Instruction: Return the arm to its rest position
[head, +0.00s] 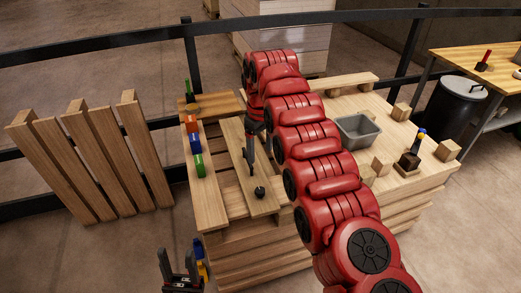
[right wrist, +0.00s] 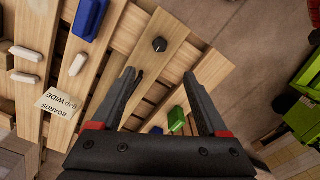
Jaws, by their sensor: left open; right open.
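My right arm (head: 325,175), red and jointed, reaches from the lower right across the wooden pallet stack in the head view. Its dark gripper (head: 252,172) points down over a pale board (head: 236,150) on the left of the stack. In the right wrist view the right gripper (right wrist: 163,75) has its two fingers wide apart, with nothing between them. A round black knob (right wrist: 160,44) on the board lies beyond the fingertips; it also shows in the head view (head: 260,191). My left gripper (head: 178,262) is open and empty at the lower left, beside the stack.
Orange (head: 192,123), blue (head: 195,143) and green (head: 199,165) blocks sit on the left board. A grey bin (head: 358,130) and wooden blocks (head: 445,150) stand on the right. A slatted pallet (head: 90,160) leans on a rail at left. A dark trash can (head: 455,105) stands far right.

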